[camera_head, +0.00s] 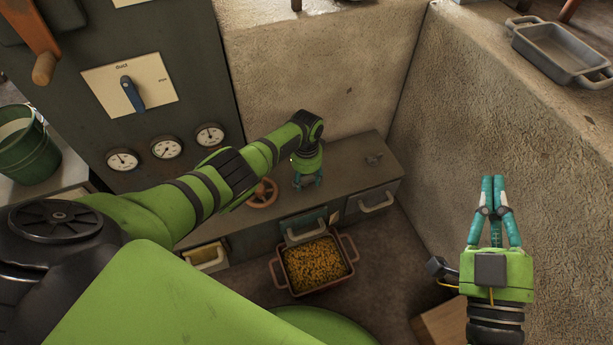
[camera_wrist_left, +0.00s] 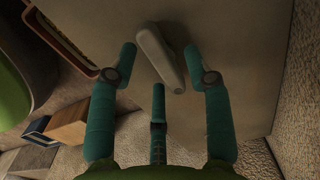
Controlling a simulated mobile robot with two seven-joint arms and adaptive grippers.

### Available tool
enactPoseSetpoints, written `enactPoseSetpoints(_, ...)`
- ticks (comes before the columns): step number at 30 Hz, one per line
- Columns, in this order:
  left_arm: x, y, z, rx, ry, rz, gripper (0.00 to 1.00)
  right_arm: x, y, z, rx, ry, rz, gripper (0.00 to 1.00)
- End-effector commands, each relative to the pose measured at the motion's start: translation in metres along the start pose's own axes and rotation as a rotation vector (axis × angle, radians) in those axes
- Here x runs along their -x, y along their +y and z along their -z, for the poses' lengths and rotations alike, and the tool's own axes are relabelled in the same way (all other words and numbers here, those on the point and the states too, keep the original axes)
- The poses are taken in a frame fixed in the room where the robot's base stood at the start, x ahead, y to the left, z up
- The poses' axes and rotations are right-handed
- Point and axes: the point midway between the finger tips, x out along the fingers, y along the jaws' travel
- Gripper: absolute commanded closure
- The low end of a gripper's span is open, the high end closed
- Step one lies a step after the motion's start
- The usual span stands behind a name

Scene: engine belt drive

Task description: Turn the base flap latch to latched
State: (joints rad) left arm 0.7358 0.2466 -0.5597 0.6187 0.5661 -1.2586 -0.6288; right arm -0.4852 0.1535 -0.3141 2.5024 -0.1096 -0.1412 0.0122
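A pale grey lever-like latch handle (camera_wrist_left: 162,58) stands on a flat grey-brown panel in the left wrist view. My left gripper (camera_wrist_left: 160,62) is open, with teal fingers on either side of the lever and a third finger below it. I see gaps between the lever and the fingers, and no grip on it. In the head view my left gripper (camera_head: 308,182) points down by the low cabinet; I cannot make out the lever between its fingers there. My right gripper (camera_head: 493,182) is raised at the right, its fingertips together and empty.
The low grey cabinet (camera_head: 345,165) has an orange handwheel (camera_head: 262,193), a small grey fitting (camera_head: 373,159) and drawers. A red-rimmed bin (camera_head: 316,264) of yellow pieces stands on the floor before it. A panel with a blue duct knob (camera_head: 132,94) and gauges rises left. Rough walls border the right.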

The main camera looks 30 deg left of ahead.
Motion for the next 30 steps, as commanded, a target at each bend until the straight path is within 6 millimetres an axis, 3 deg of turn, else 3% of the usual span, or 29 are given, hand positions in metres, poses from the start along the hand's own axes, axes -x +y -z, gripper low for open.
enactPoseSetpoints(8,0.002,-0.001,0.001,-0.001,0.003,0.002,0.50,0.000,0.000,0.000,0.000,0.000,0.000,1.00)
enactPoseSetpoints(14,0.015,-0.001,0.002,-0.002,0.006,0.003,0.50,0.000,0.000,0.000,0.000,0.000,0.000,1.00)
enactPoseSetpoints(30,0.106,-0.001,0.001,0.000,0.004,0.003,0.50,0.000,0.000,0.000,0.000,0.000,0.000,1.00)
